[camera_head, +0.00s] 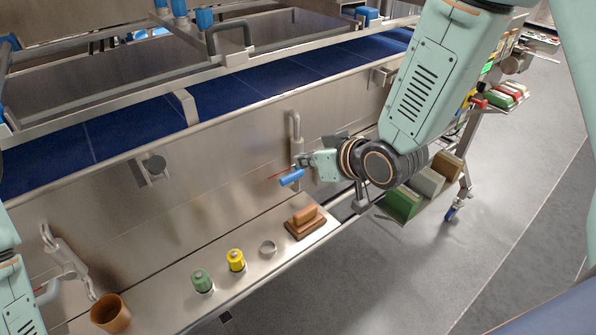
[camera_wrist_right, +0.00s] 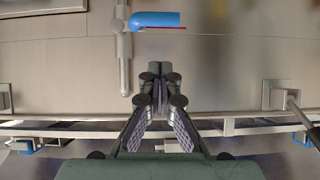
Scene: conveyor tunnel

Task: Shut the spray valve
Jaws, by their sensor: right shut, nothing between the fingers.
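The spray valve has an upright metal pipe (camera_head: 295,130) on the steel side panel and a blue lever (camera_head: 291,177) sticking out sideways toward the left. A thin red strip runs along the lever. The right wrist view, turned upside down, shows the blue lever (camera_wrist_right: 155,19) square across the pipe (camera_wrist_right: 124,62). My right gripper (camera_head: 304,160) is just above the lever, close to the pipe. In the right wrist view its fingers (camera_wrist_right: 160,82) are shut and empty, with a gap in the picture between them and the lever. My left gripper is out of view.
The blue conveyor belt (camera_head: 130,128) runs above.

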